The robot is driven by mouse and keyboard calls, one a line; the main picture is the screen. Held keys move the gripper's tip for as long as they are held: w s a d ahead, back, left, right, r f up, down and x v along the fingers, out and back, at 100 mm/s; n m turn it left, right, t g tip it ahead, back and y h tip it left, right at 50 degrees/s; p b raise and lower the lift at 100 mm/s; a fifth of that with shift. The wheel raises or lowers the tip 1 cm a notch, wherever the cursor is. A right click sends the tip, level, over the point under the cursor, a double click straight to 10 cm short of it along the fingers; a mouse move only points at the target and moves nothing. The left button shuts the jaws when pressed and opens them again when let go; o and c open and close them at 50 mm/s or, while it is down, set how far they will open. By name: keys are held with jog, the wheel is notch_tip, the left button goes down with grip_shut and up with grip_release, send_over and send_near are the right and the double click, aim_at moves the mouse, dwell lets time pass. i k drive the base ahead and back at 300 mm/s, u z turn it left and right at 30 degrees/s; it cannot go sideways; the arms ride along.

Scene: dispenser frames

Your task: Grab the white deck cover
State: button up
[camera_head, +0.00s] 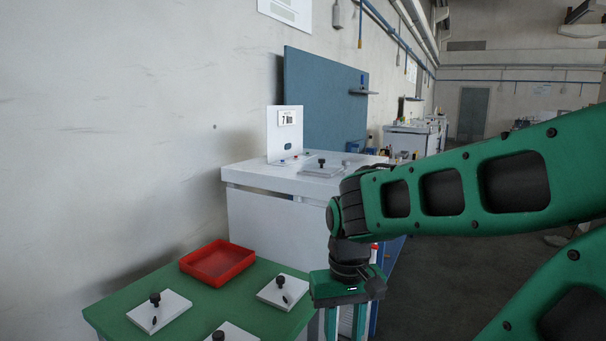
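A flat white cover with a black knob (321,170) lies on the top of the white cabinet (262,181), near its middle. Three similar white plates with black knobs lie on the green table: one at the left (172,312), one at the right (270,294), and one cut by the bottom edge (243,335). I cannot tell from looks alone which is called the deck cover. My gripper (345,326) points down beside the green table's right edge, in front of the white cabinet. Its fingers are apart and no held object shows; the tips run near the bottom edge.
A red tray (241,262) sits at the back of the green table (124,303). An upright white panel (273,140) with a display stands on the cabinet's left. A blue board (325,105) rises behind it. My arm hides part of the right side; open floor (432,285) lies there.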

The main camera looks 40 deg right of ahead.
aim_at(321, 169)
jog(key=z, duration=0.05)
jog(key=k, duration=1.1)
jog(key=z, duration=1.15)
jog(key=i, duration=1)
jog(key=u, duration=0.05)
